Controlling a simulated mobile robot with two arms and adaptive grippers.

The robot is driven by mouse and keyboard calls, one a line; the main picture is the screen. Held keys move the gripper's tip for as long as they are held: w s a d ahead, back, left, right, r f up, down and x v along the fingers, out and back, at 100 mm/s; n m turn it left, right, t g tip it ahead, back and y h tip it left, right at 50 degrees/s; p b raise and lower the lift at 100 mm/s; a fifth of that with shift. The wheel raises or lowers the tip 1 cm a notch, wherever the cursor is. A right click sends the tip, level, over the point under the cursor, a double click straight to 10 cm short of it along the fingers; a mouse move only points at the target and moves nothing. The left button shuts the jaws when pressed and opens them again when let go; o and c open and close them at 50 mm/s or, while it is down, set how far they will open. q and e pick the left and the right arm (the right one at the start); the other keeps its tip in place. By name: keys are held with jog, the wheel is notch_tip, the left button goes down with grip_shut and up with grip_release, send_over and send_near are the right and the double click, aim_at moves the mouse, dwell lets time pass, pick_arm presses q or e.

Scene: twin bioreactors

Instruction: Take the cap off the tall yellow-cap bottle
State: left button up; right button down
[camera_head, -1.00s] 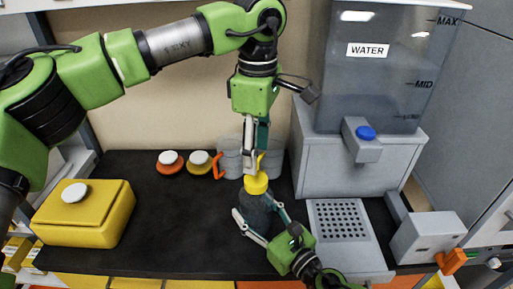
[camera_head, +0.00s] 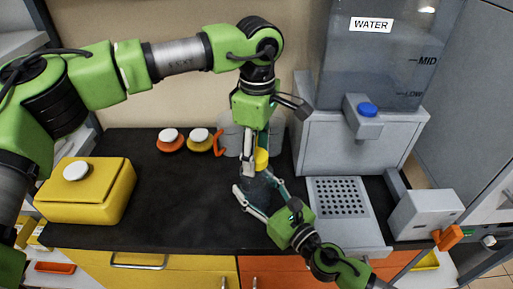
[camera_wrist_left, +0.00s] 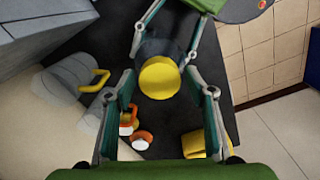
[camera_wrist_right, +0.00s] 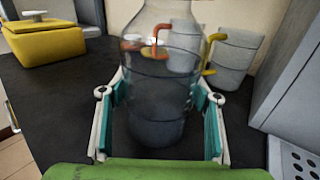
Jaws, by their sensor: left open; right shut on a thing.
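The tall bottle (camera_head: 257,193) stands on the black worktop, clear with a dark lower part in the right wrist view (camera_wrist_right: 155,105). Its yellow cap (camera_head: 261,160) is on top and also shows in the left wrist view (camera_wrist_left: 159,77). My left gripper (camera_head: 254,160) points down from above, open, with a finger on either side of the cap; I cannot tell whether they touch it. In the left wrist view its fingers (camera_wrist_left: 162,88) stand apart. My right gripper (camera_head: 259,201) is shut on the bottle's body from the front, as its wrist view (camera_wrist_right: 160,110) shows.
Two grey mugs (camera_wrist_right: 236,58) stand close behind the bottle. Orange (camera_head: 170,140) and yellow (camera_head: 199,140) items with white tops lie to their left. A yellow box (camera_head: 88,192) stands at left. The water dispenser (camera_head: 365,150) stands at right. The left-middle worktop (camera_head: 180,200) is clear.

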jog(key=shift+f, duration=0.15)
pick_arm(q)
jog(key=c, duration=1.2)
jog(key=shift+o, duration=0.2)
jog(key=n, duration=1)
jog(key=shift+n, duration=0.3)
jog(key=shift+r, duration=0.2)
jog(key=shift+r, duration=0.95)
jog(key=shift+r, duration=0.1)
